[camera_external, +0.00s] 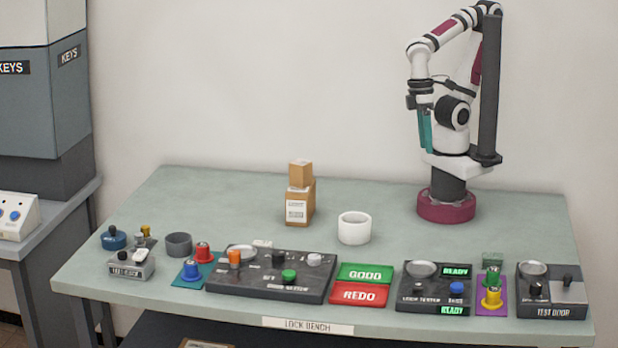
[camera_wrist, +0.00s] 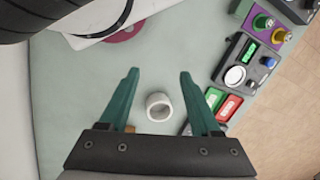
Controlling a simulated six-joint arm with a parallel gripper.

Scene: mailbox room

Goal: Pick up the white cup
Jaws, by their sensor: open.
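The white cup (camera_external: 354,228) stands upright on the pale green bench top (camera_external: 390,262), near the middle. It is a short, wide cylinder with an open top. In the wrist view the cup (camera_wrist: 159,107) shows between the two teal fingers, some way beyond them. My gripper (camera_external: 425,130) is raised well above the bench, to the right of the cup and farther back. In the wrist view my gripper (camera_wrist: 158,75) has its fingers wide apart with nothing between them, and the cup is not touched.
Stacked cardboard boxes (camera_external: 300,195) stand just left of the cup. A dark control panel (camera_external: 272,275), a green GOOD pad (camera_external: 365,273), a red REDO pad (camera_external: 359,294) and a lock tester (camera_external: 435,288) line the front edge.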

